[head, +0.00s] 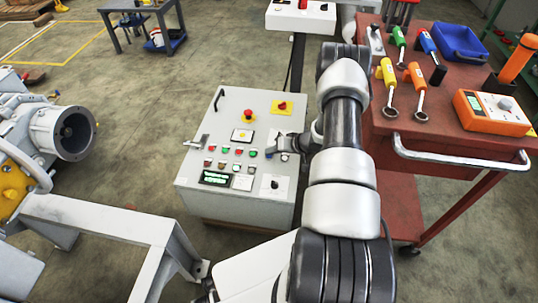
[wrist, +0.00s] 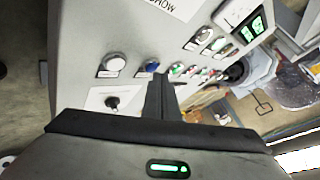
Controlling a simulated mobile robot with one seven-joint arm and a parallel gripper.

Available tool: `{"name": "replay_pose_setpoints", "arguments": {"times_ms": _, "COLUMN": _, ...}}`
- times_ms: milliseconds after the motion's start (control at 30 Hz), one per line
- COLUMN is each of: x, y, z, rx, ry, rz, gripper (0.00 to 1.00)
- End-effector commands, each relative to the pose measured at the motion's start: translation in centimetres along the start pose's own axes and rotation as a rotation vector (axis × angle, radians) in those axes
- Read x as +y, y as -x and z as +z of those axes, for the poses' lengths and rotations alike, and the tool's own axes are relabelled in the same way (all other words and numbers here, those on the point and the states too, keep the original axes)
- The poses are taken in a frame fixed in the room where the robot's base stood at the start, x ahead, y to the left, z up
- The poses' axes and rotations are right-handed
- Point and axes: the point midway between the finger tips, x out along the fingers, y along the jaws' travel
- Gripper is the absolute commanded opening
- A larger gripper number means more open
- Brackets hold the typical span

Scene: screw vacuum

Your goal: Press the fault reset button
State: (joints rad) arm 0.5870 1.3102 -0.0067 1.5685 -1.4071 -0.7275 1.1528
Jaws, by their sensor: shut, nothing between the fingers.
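The grey control panel (head: 228,125) carries rows of coloured buttons; their labels are too small to read, so I cannot tell by text which is fault reset. In the head view my gripper (head: 270,150) is over the panel's right side.
A black selector knob (wrist: 112,102) is near the fingers. A red tool cart (head: 440,150) is close on the right. A grey metal frame (head: 110,215) stands at left.

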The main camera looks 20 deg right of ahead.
Motion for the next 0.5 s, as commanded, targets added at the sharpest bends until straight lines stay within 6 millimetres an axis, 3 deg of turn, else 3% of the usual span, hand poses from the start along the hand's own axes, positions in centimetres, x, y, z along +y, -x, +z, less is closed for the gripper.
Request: {"name": "replay_pose_setpoints", "arguments": {"times_ms": 500, "x": -0.53, "y": 0.71, "z": -0.55, "rx": 0.001, "ry": 0.0, "rz": -0.001, "gripper": 0.0}}
